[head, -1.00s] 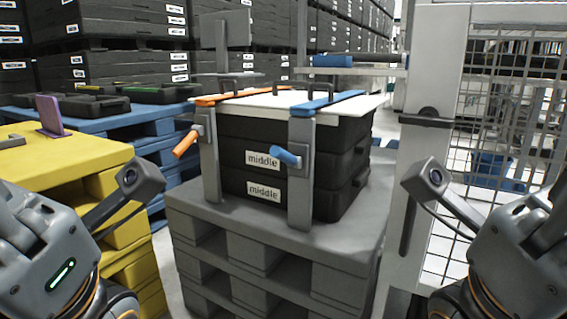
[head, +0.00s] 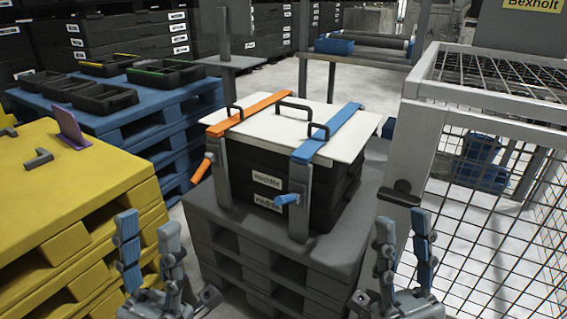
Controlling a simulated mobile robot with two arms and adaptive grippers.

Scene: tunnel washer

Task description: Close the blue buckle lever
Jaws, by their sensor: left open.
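The blue buckle lever (head: 286,198) sticks out from the front of a grey upright bracket (head: 300,212), under the blue strap (head: 327,133). The strap runs over a white lid (head: 285,130) on a stack of black crates labelled "middle" (head: 267,180). An orange lever (head: 201,170) hangs out on the left bracket, under an orange strap (head: 249,112). My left gripper (head: 143,235) is open and empty at the lower left, apart from the crates. My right gripper (head: 403,235) is open and empty at the lower right, right of the blue lever.
The crates stand on grey pallets (head: 225,215). A yellow pallet stack (head: 70,190) stands at the left, with blue pallets (head: 130,115) carrying black crates behind it. A wire mesh cage (head: 500,200) with a grey post (head: 408,170) closes off the right side.

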